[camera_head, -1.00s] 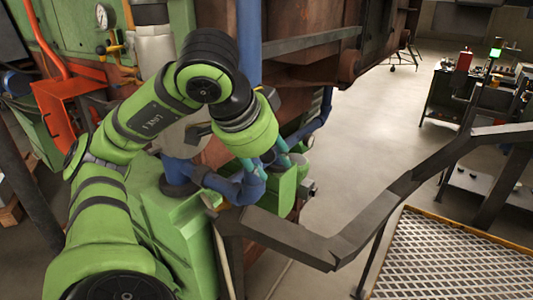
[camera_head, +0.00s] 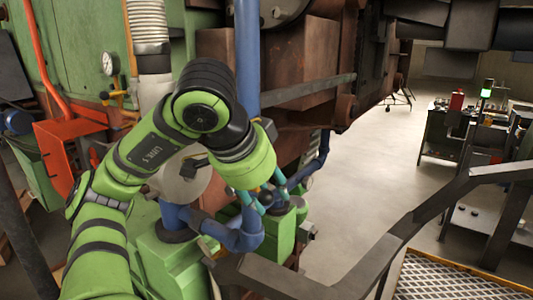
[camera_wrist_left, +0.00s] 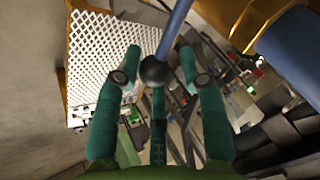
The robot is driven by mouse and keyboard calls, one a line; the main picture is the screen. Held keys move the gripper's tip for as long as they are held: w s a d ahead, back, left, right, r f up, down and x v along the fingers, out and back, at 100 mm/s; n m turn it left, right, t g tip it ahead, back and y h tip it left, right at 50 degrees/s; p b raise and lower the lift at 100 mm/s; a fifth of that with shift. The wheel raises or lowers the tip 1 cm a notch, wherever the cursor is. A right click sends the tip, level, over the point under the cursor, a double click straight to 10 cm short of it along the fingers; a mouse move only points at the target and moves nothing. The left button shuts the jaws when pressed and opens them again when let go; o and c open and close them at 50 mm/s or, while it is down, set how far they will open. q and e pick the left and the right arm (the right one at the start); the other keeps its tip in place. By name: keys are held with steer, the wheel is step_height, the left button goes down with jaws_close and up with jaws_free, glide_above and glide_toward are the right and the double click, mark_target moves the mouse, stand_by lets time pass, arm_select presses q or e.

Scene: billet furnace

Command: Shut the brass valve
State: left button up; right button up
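A small yellow, brass-looking valve fitting (camera_head: 117,97) sits on the green panel below a round gauge, at the upper left of the head view. I cannot tell whether it is the task's brass valve. My left gripper (camera_head: 262,196) is well to the right of it, pointing down beside the blue pipework. In the left wrist view, its teal fingers (camera_wrist_left: 157,72) are spread around a dark round knob (camera_wrist_left: 154,71) on a blue rod, with a gap visible at the right finger. My right gripper is not in view.
A blue pipe elbow (camera_head: 235,233) and green machine housing (camera_head: 168,262) lie close to my left gripper. A dark metal railing (camera_head: 398,235) runs at the right, by a grated platform (camera_head: 440,278).

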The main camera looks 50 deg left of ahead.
arm_select(q)
steer(key=shift+w+r, duration=0.15)
steer(key=shift+r, duration=3.35)
